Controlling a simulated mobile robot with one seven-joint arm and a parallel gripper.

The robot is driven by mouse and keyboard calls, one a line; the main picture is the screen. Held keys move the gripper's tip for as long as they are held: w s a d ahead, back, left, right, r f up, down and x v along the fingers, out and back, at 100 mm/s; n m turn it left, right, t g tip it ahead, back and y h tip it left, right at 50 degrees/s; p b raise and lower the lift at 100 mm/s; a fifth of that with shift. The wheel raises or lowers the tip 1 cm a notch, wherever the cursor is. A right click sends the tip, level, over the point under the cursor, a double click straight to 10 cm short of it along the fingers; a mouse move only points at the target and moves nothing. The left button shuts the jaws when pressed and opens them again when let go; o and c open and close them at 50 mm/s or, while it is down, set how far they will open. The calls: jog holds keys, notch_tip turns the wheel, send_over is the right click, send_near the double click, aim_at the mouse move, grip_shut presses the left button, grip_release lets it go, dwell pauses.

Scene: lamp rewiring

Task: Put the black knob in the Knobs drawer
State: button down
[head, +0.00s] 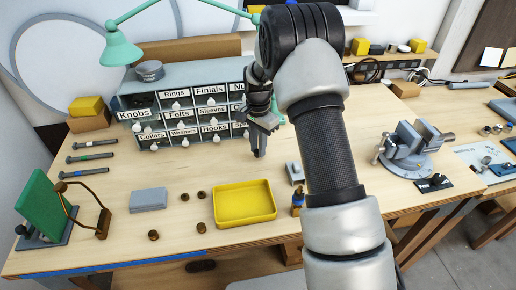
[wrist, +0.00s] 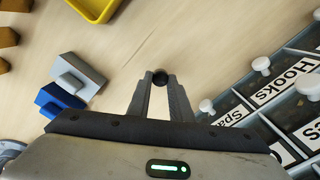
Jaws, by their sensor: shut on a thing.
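The small round black knob (wrist: 160,77) sits between the fingertips of my gripper (wrist: 160,82) in the wrist view. My gripper is shut on it. In the head view my gripper (head: 258,152) points down above the table, in front of the right part of the drawer cabinet; the knob is too small to make out there. The Knobs drawer (head: 135,115) is at the upper left of the cabinet (head: 190,76). Its label stands forward of the others, and it looks pulled out, with dark contents showing behind the front.
Other labelled drawers, such as Felts (head: 177,116) and Hooks (head: 215,128), look closed, with white pulls. A yellow tray (head: 245,220), brown knobs (head: 185,197) and a grey box (head: 148,200) lie in front. A vise (head: 410,150) is at right.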

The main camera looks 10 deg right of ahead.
jog(key=shift+f, duration=0.55)
jog(key=shift+f, duration=0.2)
jog(key=c, duration=1.6)
grip_release()
